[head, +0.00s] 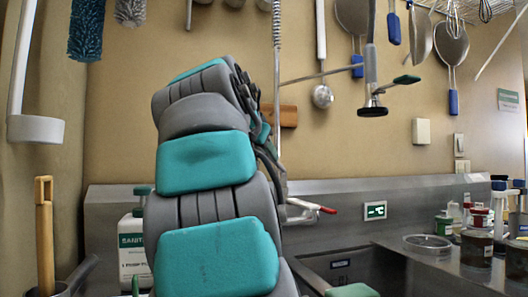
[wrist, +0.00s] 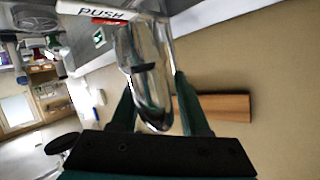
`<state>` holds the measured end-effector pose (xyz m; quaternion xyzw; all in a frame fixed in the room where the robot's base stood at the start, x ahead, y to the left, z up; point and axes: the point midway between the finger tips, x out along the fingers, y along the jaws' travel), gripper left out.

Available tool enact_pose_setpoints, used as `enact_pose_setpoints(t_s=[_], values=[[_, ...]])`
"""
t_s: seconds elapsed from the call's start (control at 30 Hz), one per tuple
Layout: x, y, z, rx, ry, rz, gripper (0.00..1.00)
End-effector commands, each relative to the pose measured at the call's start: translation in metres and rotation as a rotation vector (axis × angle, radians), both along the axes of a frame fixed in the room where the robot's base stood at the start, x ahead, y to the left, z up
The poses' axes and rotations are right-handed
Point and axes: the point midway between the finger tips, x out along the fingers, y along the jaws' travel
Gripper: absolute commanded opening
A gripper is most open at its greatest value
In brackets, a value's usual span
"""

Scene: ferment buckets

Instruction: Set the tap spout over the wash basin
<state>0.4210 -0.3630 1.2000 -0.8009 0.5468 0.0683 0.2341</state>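The tap's chrome spout (wrist: 146,85) fills the middle of the wrist view. My gripper (wrist: 154,82) has a dark green finger on each side of it, with the spout between them. I cannot tell whether both fingers press on it. In the head view my arm hides the gripper and the spout. The tap's lever with a red tip (head: 325,209) sticks out right of my arm; a white and red part marked PUSH (wrist: 95,12) shows in the wrist view. The wash basin (head: 318,264) is at the lower right of the head view, partly hidden by my arm.
A spray head (head: 372,88) hangs above the basin. Jars (head: 477,243) and a clear dish (head: 428,243) stand on the steel counter at right. A sanitiser bottle (head: 132,250) stands left of my arm. A wooden block (head: 288,116) is on the wall.

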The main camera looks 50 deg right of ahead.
Motion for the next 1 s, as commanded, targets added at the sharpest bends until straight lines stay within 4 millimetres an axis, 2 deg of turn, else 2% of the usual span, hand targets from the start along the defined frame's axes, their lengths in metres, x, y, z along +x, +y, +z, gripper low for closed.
enact_pose_setpoints(t_s=[0.03, 0.3, 0.4, 1.0], values=[[-0.0001, 0.0001, 0.0002, 0.000, 0.000, 0.000, 0.39], [0.0000, 0.0003, 0.0003, 0.000, 0.000, 0.000, 0.09], [0.0001, 0.0003, 0.0004, -0.001, -0.001, 0.001, 0.00], [0.0002, 0.0006, 0.0008, -0.001, -0.001, 0.001, 0.00]])
